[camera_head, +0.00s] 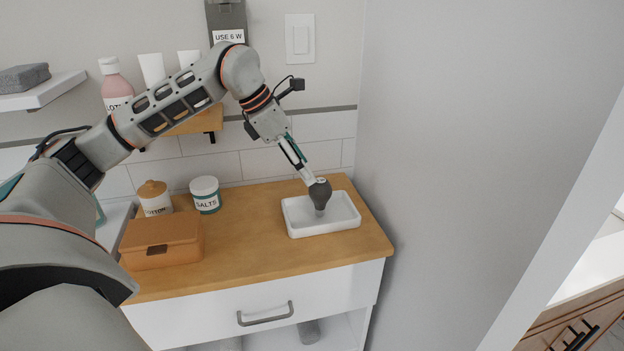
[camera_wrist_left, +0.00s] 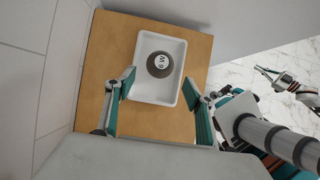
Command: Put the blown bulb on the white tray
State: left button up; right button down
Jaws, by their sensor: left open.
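The dark grey bulb (camera_head: 320,194) is in the white tray (camera_head: 352,222), its wide end up and its narrow end down at the tray floor. In the left wrist view the bulb (camera_wrist_left: 160,64) shows a pale round label reading 6 W, inside the tray (camera_wrist_left: 143,94). My left gripper (camera_head: 309,181) is just above and beside the bulb. Its two fingers (camera_wrist_left: 161,88) are spread apart, with the bulb beyond their tips and no visible grip on it. My right gripper (camera_wrist_left: 268,74) shows small at the right of the left wrist view; its jaws are too small to judge.
The tray stands on a wooden counter (camera_head: 245,246) beside a grey wall (camera_head: 450,120). A brown box (camera_head: 160,241), a salts jar (camera_head: 205,194) and a cotton jar (camera_head: 154,198) stand to the left. A wall fixture (camera_head: 227,18) bears a USE 6 W label.

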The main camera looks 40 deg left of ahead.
pick_arm(q)
jog(key=v, duration=0.4)
dwell(0.6)
